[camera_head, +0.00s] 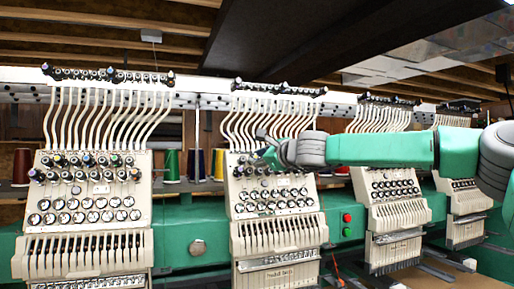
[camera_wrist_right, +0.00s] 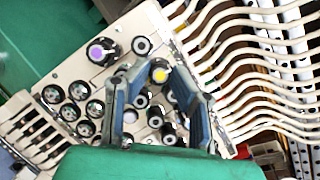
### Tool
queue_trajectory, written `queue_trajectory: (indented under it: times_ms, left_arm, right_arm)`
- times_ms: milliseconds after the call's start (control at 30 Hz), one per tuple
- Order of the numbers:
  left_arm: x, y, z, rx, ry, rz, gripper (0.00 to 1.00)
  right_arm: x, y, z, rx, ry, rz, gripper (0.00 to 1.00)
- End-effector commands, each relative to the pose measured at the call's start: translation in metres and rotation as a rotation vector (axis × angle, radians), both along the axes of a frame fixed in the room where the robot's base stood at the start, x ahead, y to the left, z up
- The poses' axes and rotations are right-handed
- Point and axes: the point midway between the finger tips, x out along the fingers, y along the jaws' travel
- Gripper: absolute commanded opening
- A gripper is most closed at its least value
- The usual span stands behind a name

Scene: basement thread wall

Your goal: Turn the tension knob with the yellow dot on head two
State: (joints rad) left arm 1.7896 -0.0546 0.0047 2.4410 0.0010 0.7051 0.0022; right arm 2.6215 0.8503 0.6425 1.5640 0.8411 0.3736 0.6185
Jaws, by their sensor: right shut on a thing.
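Head two (camera_head: 275,205) is the second cream sewing head from the left in the head view, with rows of dark and silver knobs. My right gripper (camera_head: 268,148) reaches in from the right to its upper knob rows. In the right wrist view the tension knob with the yellow dot (camera_wrist_right: 160,72) lies between the two blue-grey fingers of the right gripper (camera_wrist_right: 157,76), which is shut on it. In the head view the gripper hides this knob. My left gripper is in neither view.
A knob with a purple dot (camera_wrist_right: 97,52) and several plain knobs sit close around the fingers. White thread tubes (camera_wrist_right: 255,62) run from the head's top. Head one (camera_head: 88,200) stands to the left, and head three (camera_head: 398,210) is below my right arm.

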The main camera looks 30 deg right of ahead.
Motion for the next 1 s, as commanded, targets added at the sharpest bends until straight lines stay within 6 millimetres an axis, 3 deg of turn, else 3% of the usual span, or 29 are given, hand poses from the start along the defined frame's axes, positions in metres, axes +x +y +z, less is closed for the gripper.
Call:
queue_trajectory:
  times_ms: [167,600,633,667,1000]
  left_arm:
    - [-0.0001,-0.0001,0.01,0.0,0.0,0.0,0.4]
    - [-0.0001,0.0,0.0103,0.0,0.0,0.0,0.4]
    - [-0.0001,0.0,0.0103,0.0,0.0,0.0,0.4]
    - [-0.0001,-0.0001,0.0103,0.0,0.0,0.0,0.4]
    - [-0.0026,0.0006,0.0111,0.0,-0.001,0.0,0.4]
  right_arm:
    - [0.0007,-0.0007,-0.0059,-0.036,0.02,0.013,0.0]
    - [0.0009,-0.0009,-0.0083,-0.046,0.023,0.018,0.0]
    - [0.0009,-0.0008,-0.0084,-0.046,0.023,0.018,0.26]
    - [0.0009,-0.001,-0.0082,-0.045,0.023,0.018,0.37]
    - [-0.0041,-0.0002,-0.0019,-0.046,0.015,0.018,0.39]
